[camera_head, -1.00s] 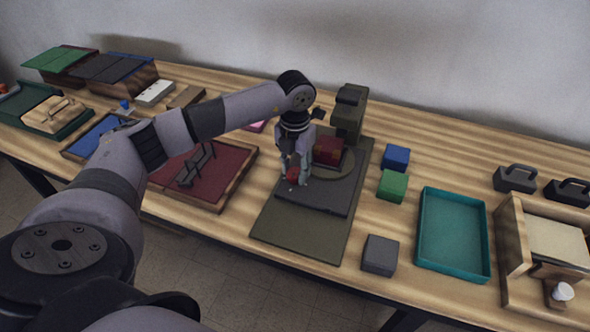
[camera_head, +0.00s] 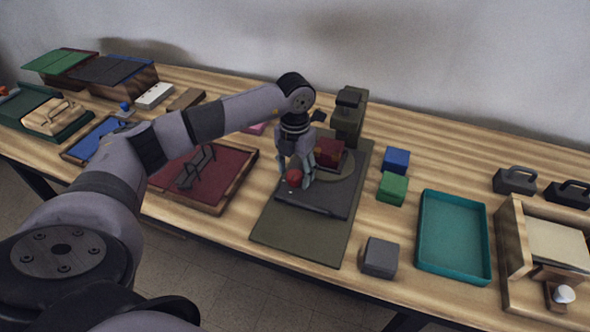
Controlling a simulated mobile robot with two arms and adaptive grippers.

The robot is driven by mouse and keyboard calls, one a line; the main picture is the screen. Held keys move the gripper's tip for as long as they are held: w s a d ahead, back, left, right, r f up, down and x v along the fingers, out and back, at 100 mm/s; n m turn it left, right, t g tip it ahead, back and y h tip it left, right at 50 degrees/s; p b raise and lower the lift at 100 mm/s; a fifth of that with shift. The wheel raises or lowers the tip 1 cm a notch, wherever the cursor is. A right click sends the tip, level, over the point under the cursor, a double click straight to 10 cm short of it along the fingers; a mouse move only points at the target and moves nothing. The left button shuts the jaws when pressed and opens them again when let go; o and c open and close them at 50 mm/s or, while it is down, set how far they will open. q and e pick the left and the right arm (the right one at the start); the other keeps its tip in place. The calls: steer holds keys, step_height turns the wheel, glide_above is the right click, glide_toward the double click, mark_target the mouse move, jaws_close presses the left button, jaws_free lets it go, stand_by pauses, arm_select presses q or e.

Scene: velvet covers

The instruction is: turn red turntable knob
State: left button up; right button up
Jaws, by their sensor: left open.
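The red knob (camera_head: 294,178) sits on the front part of the dark turntable unit (camera_head: 328,200), which rests on an olive mat (camera_head: 284,232). My left gripper (camera_head: 296,179) points down at the knob, its fingers open and close around or beside it. I cannot tell whether the fingers touch it. A round olive turntable plate (camera_head: 340,172) lies behind, bearing a dark red block (camera_head: 329,151); the gripper partly hides both. My right gripper is not in view.
A dark upright post (camera_head: 347,122) stands behind the turntable. Blue (camera_head: 396,161), green (camera_head: 392,187) and grey (camera_head: 380,257) blocks and a teal tray (camera_head: 453,235) lie to the right. A dark red board with a handle (camera_head: 212,175) lies left, under my arm.

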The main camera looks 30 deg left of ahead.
mark_target(295, 174)
arm_select(q)
step_height(295, 174, up, 12)
stand_by(0.6)
